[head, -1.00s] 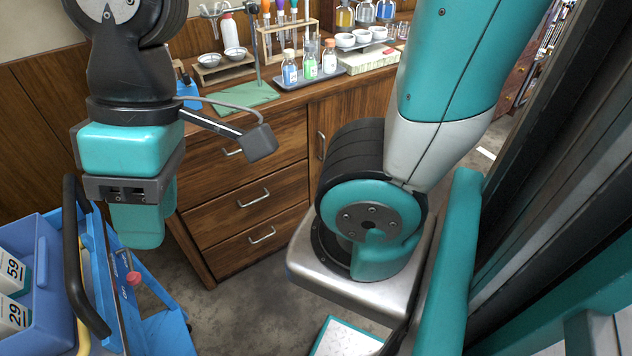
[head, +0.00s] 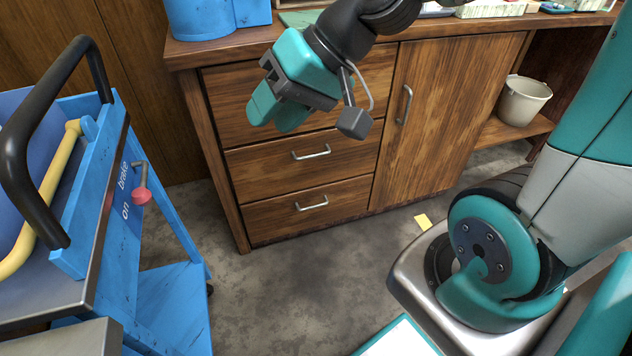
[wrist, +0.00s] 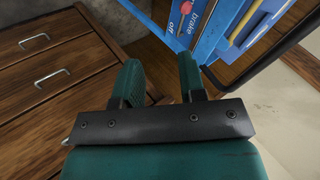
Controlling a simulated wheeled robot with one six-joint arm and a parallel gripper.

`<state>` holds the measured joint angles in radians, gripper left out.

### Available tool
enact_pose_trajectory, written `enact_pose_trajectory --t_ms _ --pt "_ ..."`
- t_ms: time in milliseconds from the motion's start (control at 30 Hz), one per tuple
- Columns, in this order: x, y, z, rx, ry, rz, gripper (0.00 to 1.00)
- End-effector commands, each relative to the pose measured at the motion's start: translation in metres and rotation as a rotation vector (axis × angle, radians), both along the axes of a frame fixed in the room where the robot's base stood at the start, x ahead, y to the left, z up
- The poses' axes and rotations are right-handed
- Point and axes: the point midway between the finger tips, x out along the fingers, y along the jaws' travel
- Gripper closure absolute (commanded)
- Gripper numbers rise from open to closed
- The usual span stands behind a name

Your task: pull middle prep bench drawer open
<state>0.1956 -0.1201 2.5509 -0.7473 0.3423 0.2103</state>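The wooden prep bench (head: 215,165) has a stack of drawers on its left side, all looking shut. The middle drawer (head: 255,160) has a metal bar handle (head: 311,153). The bottom drawer (head: 265,220) lies below it, and the top drawer (head: 235,118) above it is partly covered by my gripper. My gripper (head: 275,118) is empty and hangs in front of the top drawer, above the middle handle's level and to its left. The wrist view shows its two fingers (wrist: 160,78) apart with nothing between them. Drawer handles (wrist: 52,77) show at the wrist view's left, clear of the fingers.
A blue cart (head: 85,210) with a black push handle and a red-knobbed brake lever (head: 141,195) stands at the left. A cupboard door (head: 450,110) is right of the drawers. A bucket (head: 523,100) sits on a low shelf. The floor (head: 290,280) before the drawers is clear.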

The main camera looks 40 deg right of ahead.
Motion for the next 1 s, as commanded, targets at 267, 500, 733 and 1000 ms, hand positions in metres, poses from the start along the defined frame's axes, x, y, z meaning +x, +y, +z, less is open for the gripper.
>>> enact_pose_trajectory --t_ms 267,500,733,1000 --pt "0.050 -0.052 -0.131 0.220 -0.036 -0.347 0.63" --pt "0.081 -0.113 -0.218 0.422 -0.092 -0.647 0.63" --pt "0.095 -0.186 -0.296 0.624 -0.169 -0.930 0.63" --pt "0.093 -0.247 -0.344 0.787 -0.246 -1.141 0.63"
